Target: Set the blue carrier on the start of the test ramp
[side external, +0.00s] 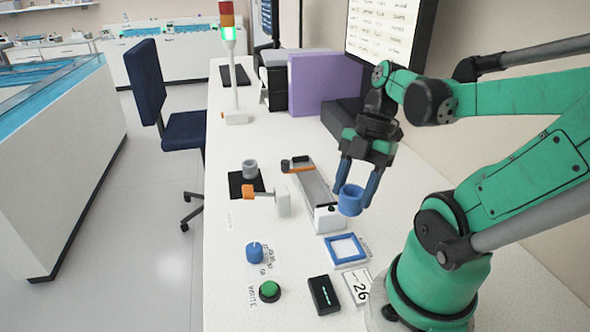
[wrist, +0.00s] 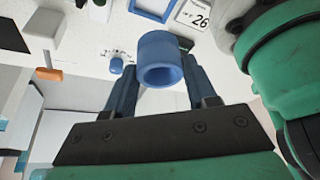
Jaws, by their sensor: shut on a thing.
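The blue carrier (side external: 350,201) is a short hollow cylinder. My gripper (side external: 357,188) is shut on it, with its two blue fingers on either side, and holds it above the bench. In the wrist view the carrier (wrist: 160,60) sits between the fingertips of my gripper (wrist: 160,68), its open end facing the camera. The test ramp (side external: 313,188) seems to be the long grey track just left of the carrier in the side view. It has an orange and black piece at its far end and a white block at its near end. The carrier looks apart from it.
A blue square frame (side external: 346,262) lies in front of the ramp. A white block with an orange piece (side external: 282,202) and a grey ring (side external: 250,168) on a black pad stand left. A blue knob (side external: 255,254), green button (side external: 269,290) and black box (side external: 323,295) are nearer. A purple box (side external: 315,84) stands behind.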

